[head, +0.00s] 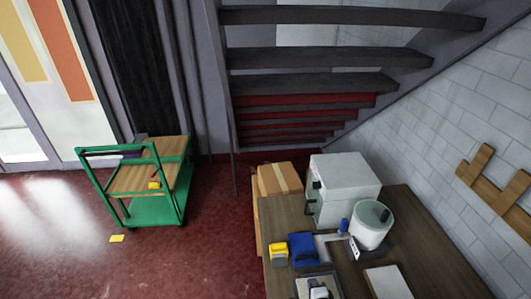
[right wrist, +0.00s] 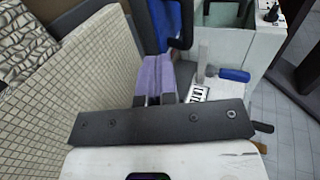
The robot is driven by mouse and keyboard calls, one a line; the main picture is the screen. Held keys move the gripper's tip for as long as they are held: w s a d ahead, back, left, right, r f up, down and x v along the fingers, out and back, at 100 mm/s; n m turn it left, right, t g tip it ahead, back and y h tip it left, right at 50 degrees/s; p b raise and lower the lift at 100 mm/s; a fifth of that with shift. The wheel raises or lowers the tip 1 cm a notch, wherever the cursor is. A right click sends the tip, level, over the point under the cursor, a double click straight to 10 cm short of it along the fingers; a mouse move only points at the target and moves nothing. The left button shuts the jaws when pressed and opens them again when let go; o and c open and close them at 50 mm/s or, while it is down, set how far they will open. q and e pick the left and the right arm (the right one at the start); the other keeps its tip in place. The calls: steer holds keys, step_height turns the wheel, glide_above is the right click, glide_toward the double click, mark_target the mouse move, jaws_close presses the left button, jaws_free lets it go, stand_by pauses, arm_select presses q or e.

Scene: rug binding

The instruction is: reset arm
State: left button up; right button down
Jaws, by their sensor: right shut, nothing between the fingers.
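My right gripper (right wrist: 154,100) shows in the right wrist view, behind a dark bar at the bottom, with its short fingertips pointing away from the camera. It is shut and empty. A purple block-like thing (right wrist: 157,75) lies just beyond the fingertips; I cannot tell whether they touch it. To its right are a blue-handled tool (right wrist: 234,74) and a white piece with black marks (right wrist: 200,94). In the head view I make out neither gripper clearly. My left gripper is not in view.
A wooden table (head: 420,242) holds a white box machine (head: 345,188), a white pot (head: 371,230), a blue item (head: 303,249), a yellow item (head: 279,254) and a pale board (head: 388,283). A green cart (head: 155,211) stands left. The red floor (head: 60,255) between is mostly clear.

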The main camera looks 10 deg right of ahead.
steer(key=s+n, duration=0.1)
steer(key=s, duration=0.1)
steer(key=s+r+n+g+p, duration=0.1)
steer(key=s+n, duration=0.1)
steer(key=s+r+n+p, duration=0.1)
steer(key=s, duration=0.1)
steer(key=shift+d+r+g, duration=0.25)
steer(key=shift+d+g, duration=0.15)
steer(key=s+r+n+g+p, duration=0.2)
steer(key=s+r+n, duration=0.3)
steer(key=s, duration=0.5)
steer(key=s+a+r+n+g+p, duration=0.1)
steer(key=s+r+n+g, duration=0.2)
steer(key=s, duration=0.7)
steer(key=s+a+r+n+g+p, duration=0.1)
steer(key=s+r+n+g+p, duration=0.1)
steer(key=s+r+n, duration=0.6)
step_height(320, 180, up, 3)
steer(key=shift+s+r+g+y+p, duration=0.1)
steer(key=shift+s+g+y+p, duration=0.25)
steer(key=shift+s, duration=0.85)
steer(key=shift+a, duration=0.1)
